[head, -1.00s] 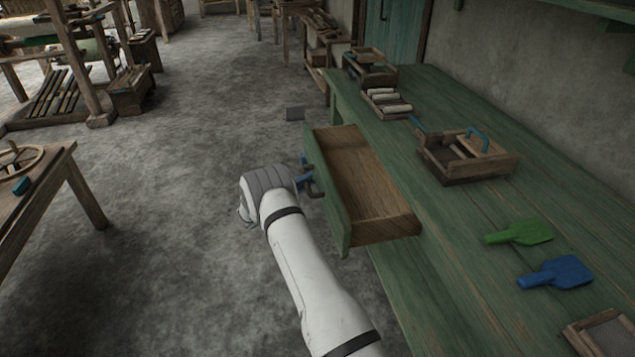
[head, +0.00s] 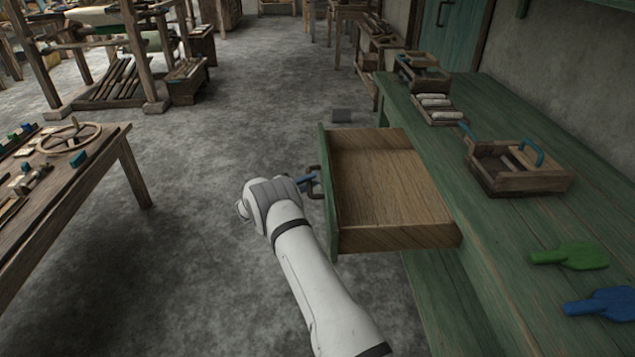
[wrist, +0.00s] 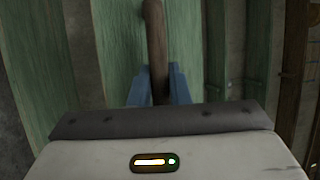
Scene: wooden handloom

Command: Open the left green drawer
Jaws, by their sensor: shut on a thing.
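The green drawer (head: 390,185) stands well out from the green workbench (head: 500,215), and its wooden inside looks empty. Its green front (head: 330,205) faces left, toward my arm. My gripper (head: 308,182) is at the dark handle (head: 317,178) on that front, its blue fingers closed around it. In the wrist view the brown handle bar (wrist: 155,50) runs between the two blue fingers (wrist: 156,88), with the green drawer front behind it. Part of the handle is hidden by the fingers.
On the bench are a wooden tool tray (head: 515,170), a green scoop (head: 570,256) and a blue scoop (head: 602,304). A wooden table (head: 60,200) with a wheel stands at the left. Grey floor (head: 190,240) between table and bench is clear.

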